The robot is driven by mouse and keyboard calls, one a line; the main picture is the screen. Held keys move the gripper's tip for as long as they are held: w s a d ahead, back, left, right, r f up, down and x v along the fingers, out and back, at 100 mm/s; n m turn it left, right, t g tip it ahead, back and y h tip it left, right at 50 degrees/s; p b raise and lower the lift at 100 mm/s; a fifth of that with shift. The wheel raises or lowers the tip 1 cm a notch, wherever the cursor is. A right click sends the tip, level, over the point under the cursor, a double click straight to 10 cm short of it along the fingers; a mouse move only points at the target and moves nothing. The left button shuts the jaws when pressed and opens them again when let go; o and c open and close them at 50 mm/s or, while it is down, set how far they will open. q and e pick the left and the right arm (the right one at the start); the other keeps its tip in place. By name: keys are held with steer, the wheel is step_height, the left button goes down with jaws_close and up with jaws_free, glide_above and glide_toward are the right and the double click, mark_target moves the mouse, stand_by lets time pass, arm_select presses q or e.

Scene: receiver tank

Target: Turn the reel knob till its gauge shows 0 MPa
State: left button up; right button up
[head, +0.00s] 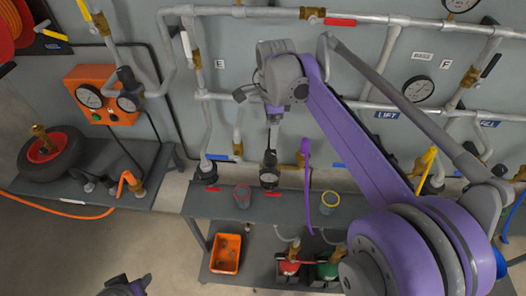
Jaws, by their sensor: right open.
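My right gripper (258,103) shows at the end of the purple arm, in front of the wall pipes. It is open, with nothing seen between its fingers. I cannot read which knob is labelled for the reel, nor any needle. Part of my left gripper (125,288) shows at the bottom edge; its fingers are unclear.
A wheel (47,152) lies on the left shelf. An orange bin (227,253) stands below. Pipes and valve handles crowd the wall.

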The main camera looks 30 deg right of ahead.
mark_target(271, 152)
steer(key=f, duration=0.3)
steer(key=w+f+m, duration=0.1)
steer(key=f, duration=0.3)
steer(key=d+f+m, duration=0.1)
steer(key=f, duration=0.3)
steer(key=shift+w+g+b, duration=0.3)
steer(key=shift+b, duration=0.05)
steer(key=shift+a, duration=0.1)
steer(key=shift+r, duration=0.1)
jaws_close()
